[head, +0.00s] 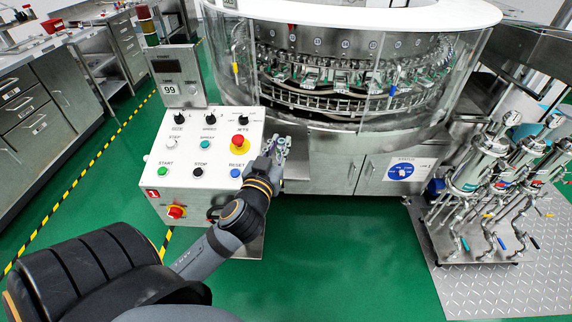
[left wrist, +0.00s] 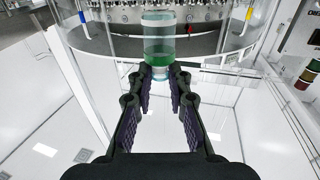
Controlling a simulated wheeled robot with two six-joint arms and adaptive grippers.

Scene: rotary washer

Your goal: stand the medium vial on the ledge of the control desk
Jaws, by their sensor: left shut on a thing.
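The medium vial (left wrist: 158,42) is a clear cylinder with a green band, seen in the left wrist view at the fingertips of my left gripper (left wrist: 159,80). The fingers are shut on its narrower end, and its body extends beyond them. In the head view my left gripper (head: 276,148) is at the right edge of the control desk (head: 186,150), near the red emergency button; the vial is too small to make out clearly there. A narrow grey ledge (head: 298,172) shows just right of the desk, partly beside my gripper. My right gripper is not in view.
The rotary washer (head: 345,115) with its clear guard stands behind, over steel cabinet doors (head: 390,175). A display post (head: 178,75) rises behind the desk. Pump units (head: 490,190) stand at the right on a metal plate. Green floor is free in front.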

